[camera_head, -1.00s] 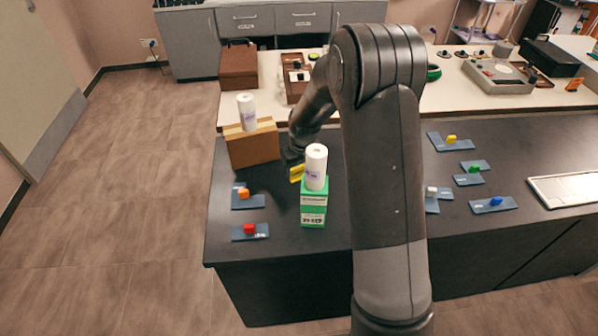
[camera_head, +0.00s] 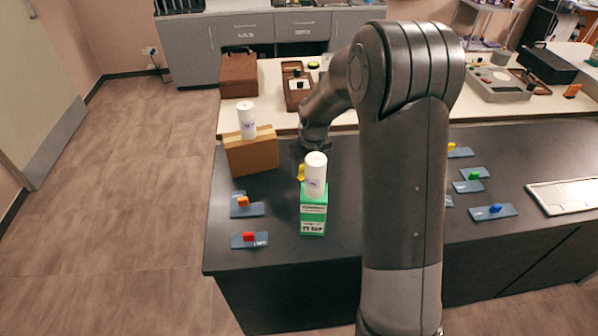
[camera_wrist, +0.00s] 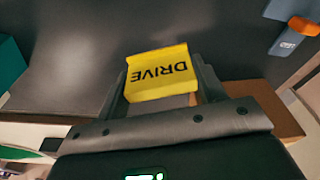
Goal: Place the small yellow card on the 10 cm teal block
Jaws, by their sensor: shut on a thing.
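The yellow card (camera_wrist: 158,75), marked "DRIVE", is between the fingers of my gripper (camera_wrist: 160,82) in the wrist view. Its yellow also shows in the head view (camera_head: 301,172), just behind and left of the white bottle. My gripper is shut on it; in the head view the fingers are mostly hidden. A green box (camera_head: 313,219) with a printed label stands on the dark table, with a white bottle (camera_head: 316,176) on top. A teal face (camera_wrist: 9,66) at the left edge of the wrist view appears to be this box; I see no other teal block.
Behind the card are a cardboard box (camera_head: 251,156) and another white bottle (camera_head: 246,120) on it. Blue plates with an orange piece (camera_head: 242,201) and a red piece (camera_head: 248,237) lie left. More plates and a white tray (camera_head: 565,195) lie right of my arm.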

